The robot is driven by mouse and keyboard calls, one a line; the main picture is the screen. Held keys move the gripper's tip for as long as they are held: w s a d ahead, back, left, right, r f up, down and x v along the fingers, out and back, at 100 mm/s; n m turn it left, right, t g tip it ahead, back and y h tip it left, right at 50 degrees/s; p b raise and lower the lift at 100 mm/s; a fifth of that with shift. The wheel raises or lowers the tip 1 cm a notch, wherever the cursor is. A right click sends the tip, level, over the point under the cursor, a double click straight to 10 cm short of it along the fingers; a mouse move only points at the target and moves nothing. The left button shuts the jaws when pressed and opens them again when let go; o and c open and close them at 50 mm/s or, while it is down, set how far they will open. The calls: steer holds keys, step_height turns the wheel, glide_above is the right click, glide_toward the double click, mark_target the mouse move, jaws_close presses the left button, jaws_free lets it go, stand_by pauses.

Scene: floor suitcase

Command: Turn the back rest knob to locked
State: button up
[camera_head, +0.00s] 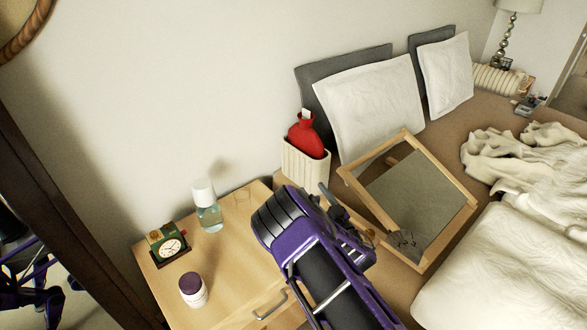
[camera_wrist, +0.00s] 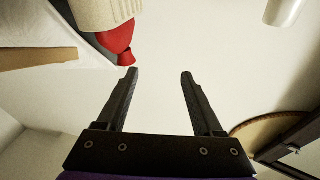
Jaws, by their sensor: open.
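The back rest (camera_head: 455,228), a light wooden frame with a grey panel, leans on the bed at the right of the head view. A small brownish round part (camera_head: 370,234) shows at its lower left side, close to my arm; I cannot tell for sure that it is the knob, or how it is set. A wooden bar (camera_wrist: 35,58), likely of the back rest, shows at the left of the wrist view. My gripper (camera_wrist: 159,74) is open and empty, its two dark fingers apart before the pale wall. In the head view my arm partly covers the back rest's left edge.
A cream holder (camera_head: 305,168) with a red bottle (camera_head: 306,138) stands behind my gripper. The nightstand (camera_head: 232,262) holds a clock (camera_head: 168,245), a clear bottle (camera_head: 208,212) and a purple-lidded jar (camera_head: 193,290). Pillows (camera_head: 370,105) and rumpled bedding (camera_head: 500,270) lie around the back rest.

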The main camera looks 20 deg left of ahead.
steer(key=w+a+r+n+g+y, duration=0.1)
steer(key=a+r, duration=0.5)
steer(key=a, duration=0.1)
steer(key=shift+r+y, duration=0.25)
steer(key=shift+y, duration=0.15)
steer(key=shift+w+d, duration=0.1)
